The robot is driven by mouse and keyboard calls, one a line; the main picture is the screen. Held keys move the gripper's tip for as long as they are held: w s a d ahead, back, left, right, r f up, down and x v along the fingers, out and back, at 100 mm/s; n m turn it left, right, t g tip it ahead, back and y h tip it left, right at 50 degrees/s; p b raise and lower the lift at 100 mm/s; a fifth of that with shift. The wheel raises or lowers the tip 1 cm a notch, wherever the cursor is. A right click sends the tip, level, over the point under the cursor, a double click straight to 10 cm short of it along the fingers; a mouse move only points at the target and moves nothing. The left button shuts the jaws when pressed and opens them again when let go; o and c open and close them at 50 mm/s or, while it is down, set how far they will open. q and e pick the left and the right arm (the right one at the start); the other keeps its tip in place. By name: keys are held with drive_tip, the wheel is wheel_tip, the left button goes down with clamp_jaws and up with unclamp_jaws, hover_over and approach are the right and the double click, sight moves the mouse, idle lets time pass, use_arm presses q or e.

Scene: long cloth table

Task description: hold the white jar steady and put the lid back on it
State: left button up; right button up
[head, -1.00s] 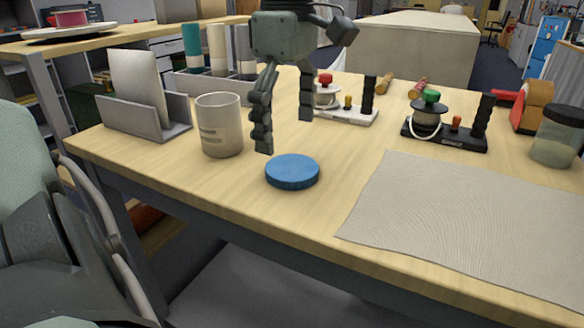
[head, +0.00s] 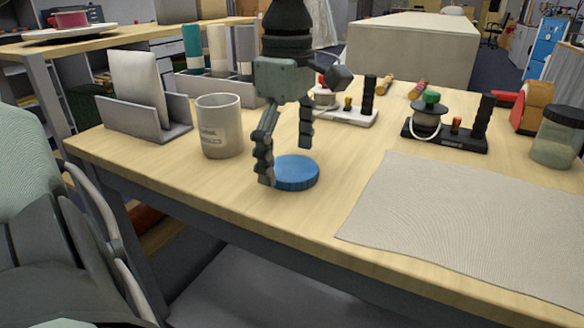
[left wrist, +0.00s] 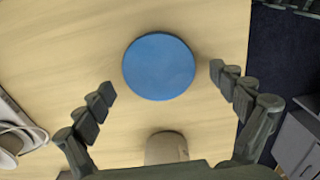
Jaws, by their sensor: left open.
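The blue round lid (head: 297,173) lies flat on the wooden table near its front edge. My left gripper (head: 286,163) is open and points down, its fingers at either side of the lid, one partly in front of it. In the left wrist view the lid (left wrist: 158,66) lies between the spread fingertips with gaps on both sides. An off-white, open-topped, cup-like vessel with faint lettering, apparently the white jar (head: 220,128), stands upright left of the gripper. Part of a beige object, probably that jar (left wrist: 166,148), shows below the lid there. My right gripper is not in view.
A grey holder (head: 150,128) with a white panel stands at the left. Two knobbed devices (head: 447,135) stand behind. A glass jar (head: 557,140) with a dark lid is at the right. A grey cloth mat (head: 465,220) covers the front right; bare table lies between lid and mat.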

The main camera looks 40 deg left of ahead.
sight(288, 166)
use_arm(q)
drive_tip(key=c, duration=0.9)
drive_tip(key=shift+r, duration=0.1)
wheel_tip(288, 166, up, 10)
drive_tip(key=shift+f+p, duration=0.1)
drive_tip(key=shift+p, duration=0.3)
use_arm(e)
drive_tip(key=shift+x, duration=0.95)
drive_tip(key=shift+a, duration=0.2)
